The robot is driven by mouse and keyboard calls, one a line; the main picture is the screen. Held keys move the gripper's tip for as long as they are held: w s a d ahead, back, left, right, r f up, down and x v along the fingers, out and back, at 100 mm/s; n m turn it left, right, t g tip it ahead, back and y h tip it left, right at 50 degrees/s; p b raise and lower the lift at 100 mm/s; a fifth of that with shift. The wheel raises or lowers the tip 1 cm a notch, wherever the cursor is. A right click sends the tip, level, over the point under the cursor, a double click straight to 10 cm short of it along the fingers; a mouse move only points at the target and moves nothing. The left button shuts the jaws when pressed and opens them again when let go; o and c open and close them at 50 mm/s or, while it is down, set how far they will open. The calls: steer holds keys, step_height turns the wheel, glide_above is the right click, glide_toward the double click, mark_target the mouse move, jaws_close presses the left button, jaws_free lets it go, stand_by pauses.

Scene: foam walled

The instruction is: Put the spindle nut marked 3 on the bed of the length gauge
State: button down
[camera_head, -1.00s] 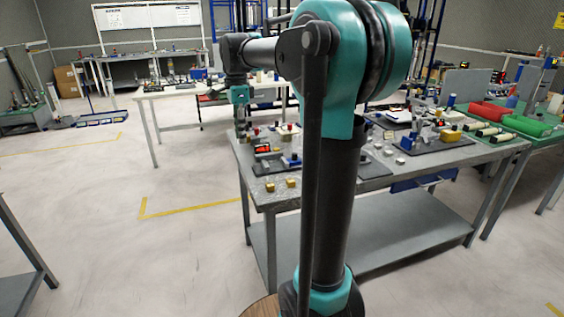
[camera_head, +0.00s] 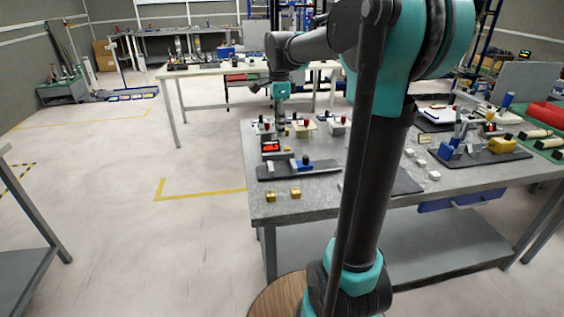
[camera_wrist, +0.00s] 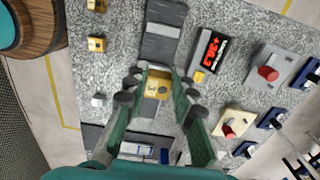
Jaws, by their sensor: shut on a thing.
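The brass spindle nut marked 3 (camera_wrist: 157,87) sits between the fingertips of my gripper (camera_wrist: 159,80), which is shut on it. The mark faces the wrist camera. The length gauge shows in the head view as a dark base (camera_head: 268,172) with a red-lit display (camera_head: 270,147) and a blue block (camera_head: 305,161). In the wrist view, a dark base with a grey strip (camera_wrist: 161,30) lies just ahead of the nut, and the lit display (camera_wrist: 212,50) is to its right. The fingers hide part of the base. I cannot tell the nut's height above it.
Two loose brass nuts (camera_head: 270,196) lie at the table's near left corner. A pale nut (camera_wrist: 98,100) lies left of my gripper in the wrist view. Blocks with red knobs (camera_wrist: 268,73) stand to the right. Open floor is left of the table (camera_head: 340,205).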

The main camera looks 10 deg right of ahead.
mark_target(280, 170)
step_height(280, 170, down, 14)
steer(key=shift+r, duration=0.15)
stand_by(0.3)
steer(key=c, duration=1.3)
jaws_free()
steer(key=shift+o, duration=0.2)
step_height(280, 170, up, 12)
steer(key=shift+r, duration=0.1)
